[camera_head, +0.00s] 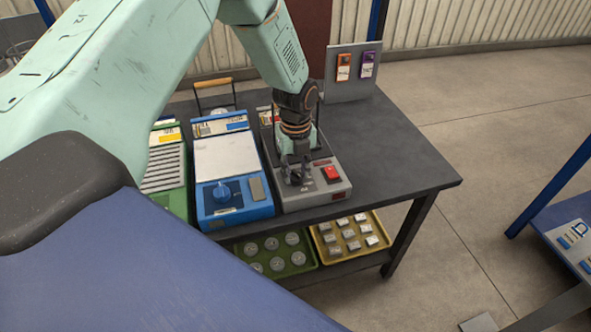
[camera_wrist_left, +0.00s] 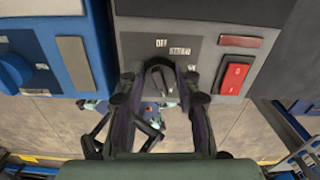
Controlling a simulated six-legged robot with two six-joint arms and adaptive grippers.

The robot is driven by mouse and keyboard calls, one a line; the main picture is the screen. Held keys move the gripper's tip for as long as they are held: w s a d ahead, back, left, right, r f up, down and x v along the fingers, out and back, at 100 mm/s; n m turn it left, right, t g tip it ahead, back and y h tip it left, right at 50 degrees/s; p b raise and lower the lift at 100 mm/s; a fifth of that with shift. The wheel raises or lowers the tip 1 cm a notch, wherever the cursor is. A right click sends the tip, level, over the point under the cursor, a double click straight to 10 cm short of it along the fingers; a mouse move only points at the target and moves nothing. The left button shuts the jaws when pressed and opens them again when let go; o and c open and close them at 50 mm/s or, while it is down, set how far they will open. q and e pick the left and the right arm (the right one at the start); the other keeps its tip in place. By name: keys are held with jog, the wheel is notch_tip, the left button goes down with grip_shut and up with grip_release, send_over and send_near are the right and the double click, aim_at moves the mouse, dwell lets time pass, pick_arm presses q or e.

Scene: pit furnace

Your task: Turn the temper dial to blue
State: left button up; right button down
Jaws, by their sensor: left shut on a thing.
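The grey unit (camera_head: 318,195) stands on the dark table with a dark dial plate and a red switch (camera_head: 331,173). My left gripper (camera_head: 295,174) reaches down onto it from above and is shut on the temper dial. In the left wrist view the temper dial (camera_wrist_left: 161,78) sits between the two fingers. Labels reading OFF and what looks like STRAW (camera_wrist_left: 180,51) show above the dial. The fingers hide the plate's lower part, and I cannot tell the dial's exact setting. My right gripper is not in view.
A blue unit (camera_head: 236,206) with a blue knob (camera_head: 222,192) stands close on the left, with a green unit (camera_head: 165,180) beyond it. A green tray (camera_head: 268,272) and a yellow tray (camera_head: 378,248) sit on the shelf below. The table's right side is bare.

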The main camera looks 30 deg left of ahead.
aim_at(295, 172)
pick_arm(q)
jog(key=o, duration=1.1)
jog(key=shift+o, duration=0.2)
notch_tip(295, 172, up, 12)
jog(key=shift+s+f, duration=0.1)
jog(key=shift+s, duration=0.05)
